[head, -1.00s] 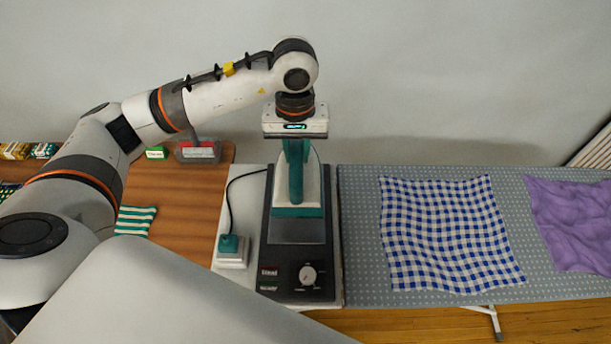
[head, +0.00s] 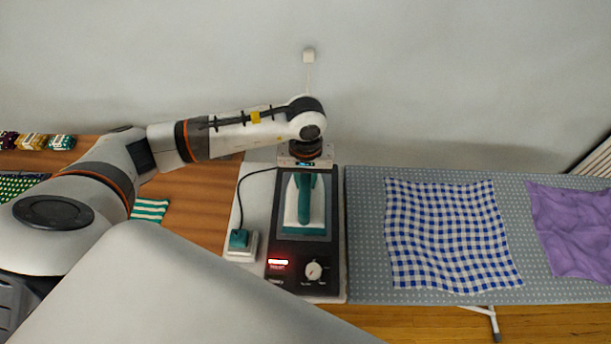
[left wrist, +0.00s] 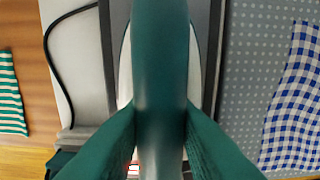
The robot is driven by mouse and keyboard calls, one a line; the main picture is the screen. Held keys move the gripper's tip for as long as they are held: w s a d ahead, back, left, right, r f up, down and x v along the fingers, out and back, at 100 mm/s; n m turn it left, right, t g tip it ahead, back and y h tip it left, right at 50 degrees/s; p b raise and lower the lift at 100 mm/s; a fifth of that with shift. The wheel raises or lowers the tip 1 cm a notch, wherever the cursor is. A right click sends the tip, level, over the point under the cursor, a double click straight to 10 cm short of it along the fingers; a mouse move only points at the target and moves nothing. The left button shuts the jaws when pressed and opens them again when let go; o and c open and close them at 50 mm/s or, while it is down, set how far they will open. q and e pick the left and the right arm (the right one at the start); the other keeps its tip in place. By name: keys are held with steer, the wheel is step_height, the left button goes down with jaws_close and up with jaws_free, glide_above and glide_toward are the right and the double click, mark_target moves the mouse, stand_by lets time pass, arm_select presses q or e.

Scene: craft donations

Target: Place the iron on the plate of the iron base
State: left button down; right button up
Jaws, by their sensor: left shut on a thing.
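The iron (head: 291,207) has a white body with a teal handle and teal rear edge. In the head view it sits over the grey plate (head: 304,236) of the black iron base (head: 292,255), its tip pointing away from me. It looks level and resting on the plate, though the contact itself is hidden. My left gripper (head: 305,172) is above the iron, shut on its handle. In the left wrist view the teal fingers (left wrist: 160,125) close on the handle (left wrist: 160,60) from both sides. My right gripper is not in view.
A red light shows on the base beside a white knob (head: 313,270). A teal plug block (head: 239,240) with a black cord stands left of the base. The ironing board (head: 365,230) at right holds a blue checked cloth (head: 450,235) and a purple cloth (head: 575,230).

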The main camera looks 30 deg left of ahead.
arm_select(q)
steer(key=shift+w, duration=0.1)
steer(key=c, duration=1.2)
jaws_free()
steer(key=shift+r, duration=0.2)
step_height(320, 180, up, 11)
steer(key=b, duration=0.4)
steer(key=shift+f, duration=0.15)
steer(key=shift+r+b, duration=0.3)
steer(key=shift+r, duration=0.25)
